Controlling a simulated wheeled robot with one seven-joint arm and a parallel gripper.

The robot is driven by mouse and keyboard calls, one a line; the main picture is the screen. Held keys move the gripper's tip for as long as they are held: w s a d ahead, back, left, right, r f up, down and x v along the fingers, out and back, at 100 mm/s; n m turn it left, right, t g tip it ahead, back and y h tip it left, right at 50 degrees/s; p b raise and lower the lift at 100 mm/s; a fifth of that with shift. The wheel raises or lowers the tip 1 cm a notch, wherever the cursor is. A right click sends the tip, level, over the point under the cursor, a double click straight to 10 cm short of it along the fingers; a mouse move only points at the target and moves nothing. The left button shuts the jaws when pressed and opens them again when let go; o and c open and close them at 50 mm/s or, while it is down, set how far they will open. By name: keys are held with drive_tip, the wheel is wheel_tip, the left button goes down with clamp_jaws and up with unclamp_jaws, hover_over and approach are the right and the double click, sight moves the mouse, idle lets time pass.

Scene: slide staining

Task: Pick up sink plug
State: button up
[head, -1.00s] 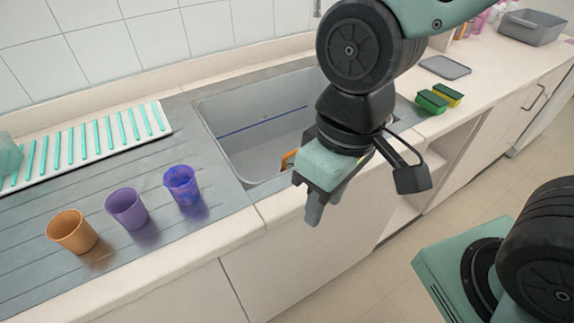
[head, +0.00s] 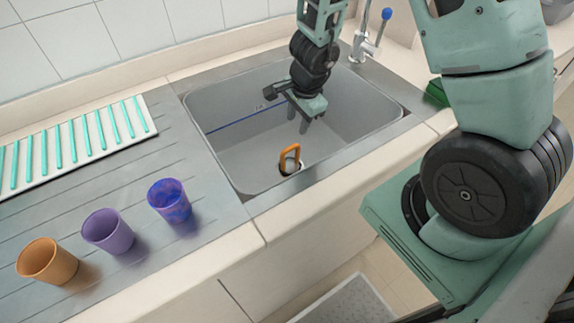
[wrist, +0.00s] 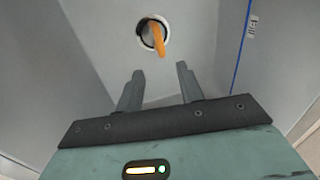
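The sink plug (head: 290,157) has an orange loop handle and sits at the drain in the bottom of the grey sink (head: 235,125), near the sink's front wall. In the wrist view the plug (wrist: 158,40) shows its orange handle over the round drain, beyond my fingertips. My gripper (head: 303,125) is over the sink, above and behind the plug in the head view, apart from it. In the wrist view my gripper (wrist: 158,72) has its two fingers spread with nothing between them.
An orange cup (head: 47,262), a purple cup (head: 107,232) and a blue-purple cup (head: 169,201) stand on the drainer left of the sink. A white rack with teal bars (head: 128,145) lies behind them. A tap (head: 363,45) rises at the sink's back right. A green sponge (head: 436,92) lies to the right.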

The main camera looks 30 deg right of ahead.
sight(291, 147)
drive_tip(key=f+b, duration=0.1)
drive_tip(key=f, duration=0.1)
drive_tip(key=w+f+b, duration=0.1)
drive_tip(key=f+b, duration=0.1)
drive_tip(key=f, duration=0.1)
drive_tip(key=f+b, duration=0.1)
drive_tip(key=f, duration=0.1)
drive_tip(key=shift+w+f+b, duration=0.25)
drive_tip(key=shift+f+b, duration=0.1)
drive_tip(key=shift+f, duration=0.05)
drive_tip(key=shift+w+a+f+b, duration=0.15)
drive_tip(key=shift+f+b, duration=0.3)
drive_tip(key=shift+f, duration=0.5)
drive_tip(key=shift+w+d+f+b, duration=0.1)
drive_tip(key=shift+w+f+b, duration=0.25)
drive_tip(key=shift+f, duration=0.65)
drive_tip(key=shift+w+a+f+b, duration=0.1)
drive_tip(key=shift+f+b, duration=0.45)
drive_tip(key=shift+f, duration=0.4)
clamp_jaws()
